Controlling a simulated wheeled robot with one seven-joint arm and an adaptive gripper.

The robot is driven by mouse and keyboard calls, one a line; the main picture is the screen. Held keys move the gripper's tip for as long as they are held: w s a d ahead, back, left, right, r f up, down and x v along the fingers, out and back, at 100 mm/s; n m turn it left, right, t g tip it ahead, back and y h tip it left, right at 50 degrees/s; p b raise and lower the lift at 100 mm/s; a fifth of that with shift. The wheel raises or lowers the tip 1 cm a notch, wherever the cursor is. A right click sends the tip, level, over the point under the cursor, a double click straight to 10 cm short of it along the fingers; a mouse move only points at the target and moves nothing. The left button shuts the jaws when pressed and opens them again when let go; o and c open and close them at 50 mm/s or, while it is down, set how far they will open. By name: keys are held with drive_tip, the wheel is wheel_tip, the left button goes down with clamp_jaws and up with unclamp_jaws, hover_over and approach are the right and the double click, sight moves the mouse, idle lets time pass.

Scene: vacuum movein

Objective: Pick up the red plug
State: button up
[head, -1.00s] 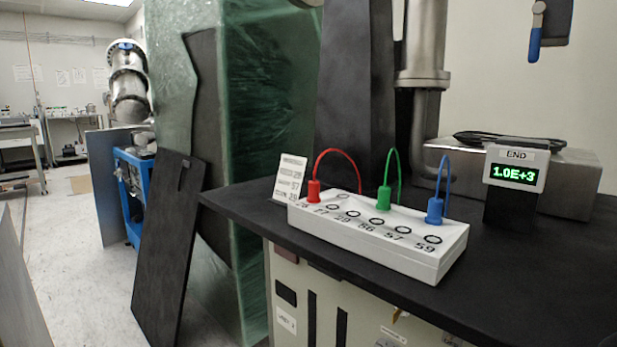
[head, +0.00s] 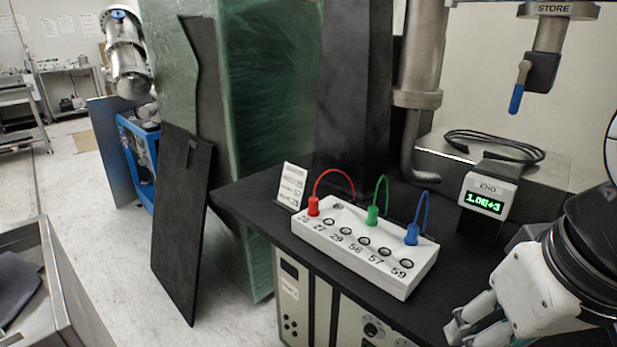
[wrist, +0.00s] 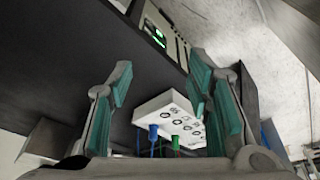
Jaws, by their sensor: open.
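The red plug (head: 313,206) stands upright at the left end of the white socket box (head: 365,263), with a red cable arching from it to the back. The green plug (head: 373,215) and the blue plug (head: 412,234) stand further right on the same box. My gripper (head: 466,325) is at the lower right of the head view, in front of and to the right of the box. In the wrist view my gripper (wrist: 165,85) is open and empty, with teal pads apart. The box (wrist: 165,103) shows between the fingers with the blue (wrist: 153,133) and green plugs. I cannot make out the red plug there.
The box stands on a black bench top (head: 250,200). A tilted card (head: 292,186) leans behind its left end. A display (head: 484,196) and a metal block with a coiled black cable (head: 490,147) stand to the right. A metal pipe (head: 420,75) rises behind.

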drive_tip(key=w+a+r+n+p, duration=0.1)
drive_tip(key=w+r+n+p, duration=0.15)
drive_tip(key=r+p, duration=0.6)
drive_tip(key=w+a+r+n+p, duration=0.15)
drive_tip(key=w+r+p, duration=0.3)
drive_tip(key=r, duration=0.75)
drive_tip(key=n+g+p, duration=0.2)
drive_tip(key=n+g, duration=0.1)
drive_tip(key=n, duration=1.5)
hover_over(314, 199)
wheel_tip(314, 199, down, 20)
drive_tip(key=shift+s+a, duration=0.15)
drive_tip(key=shift+f+p, duration=0.55)
drive_tip(key=shift+f, duration=2.45)
clamp_jaws()
